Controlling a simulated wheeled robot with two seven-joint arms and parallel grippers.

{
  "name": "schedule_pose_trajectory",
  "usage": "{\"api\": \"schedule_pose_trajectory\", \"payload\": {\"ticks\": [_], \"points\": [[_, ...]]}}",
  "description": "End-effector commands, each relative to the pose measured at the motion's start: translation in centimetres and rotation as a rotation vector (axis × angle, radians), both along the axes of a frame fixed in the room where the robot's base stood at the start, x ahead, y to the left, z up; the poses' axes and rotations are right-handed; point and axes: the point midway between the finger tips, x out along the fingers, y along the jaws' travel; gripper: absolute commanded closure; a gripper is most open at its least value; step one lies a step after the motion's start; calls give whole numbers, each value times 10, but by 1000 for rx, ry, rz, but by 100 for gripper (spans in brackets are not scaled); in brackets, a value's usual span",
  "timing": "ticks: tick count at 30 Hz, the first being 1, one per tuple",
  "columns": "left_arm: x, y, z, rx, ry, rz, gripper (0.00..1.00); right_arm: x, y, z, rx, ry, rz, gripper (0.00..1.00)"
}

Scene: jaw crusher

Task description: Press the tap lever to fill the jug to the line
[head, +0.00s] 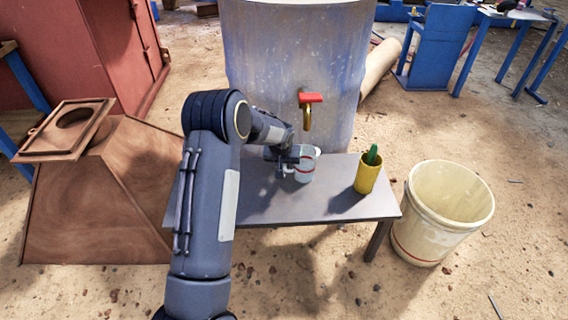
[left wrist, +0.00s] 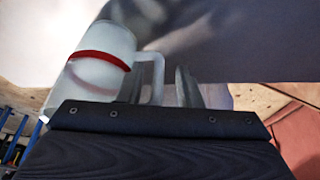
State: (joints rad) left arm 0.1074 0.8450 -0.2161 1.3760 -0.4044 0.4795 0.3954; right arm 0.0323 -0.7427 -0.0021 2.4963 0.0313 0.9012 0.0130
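The clear jug (head: 306,170) with a red line stands upright on the low grey bench, below the tap spout. The brass tap (head: 307,117) with its red lever (head: 310,98) sticks out of the large drum. My left gripper (head: 290,158) is at the left side of the jug. In the left wrist view the jug (left wrist: 100,70) is at upper left, and its handle (left wrist: 158,78) lies between the spread fingers of the gripper (left wrist: 162,88), with a gap to the right finger. The water level cannot be made out. My right gripper is not in view.
A yellow cup (head: 367,176) with a green item stands on the bench (head: 300,205), right of the jug. A cream bucket (head: 440,225) stands on the ground to the right. The drum (head: 290,50) rises behind. A brown hopper (head: 95,205) is at left.

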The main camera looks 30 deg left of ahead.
Motion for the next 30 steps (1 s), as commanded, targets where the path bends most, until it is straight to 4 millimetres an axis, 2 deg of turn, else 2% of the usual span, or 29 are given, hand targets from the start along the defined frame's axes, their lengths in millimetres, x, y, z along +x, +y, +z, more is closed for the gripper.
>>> {"api": "schedule_pose_trajectory", "payload": {"ticks": [5,8,21,30], "points": [[0,0,2,0,0,0,68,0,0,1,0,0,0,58],[-1,0,9,1,-2,0,68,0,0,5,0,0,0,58],[-32,-11,91,0,-3,0,68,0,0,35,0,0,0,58],[-48,-14,120,-9,-3,2,68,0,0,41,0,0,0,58]]}}
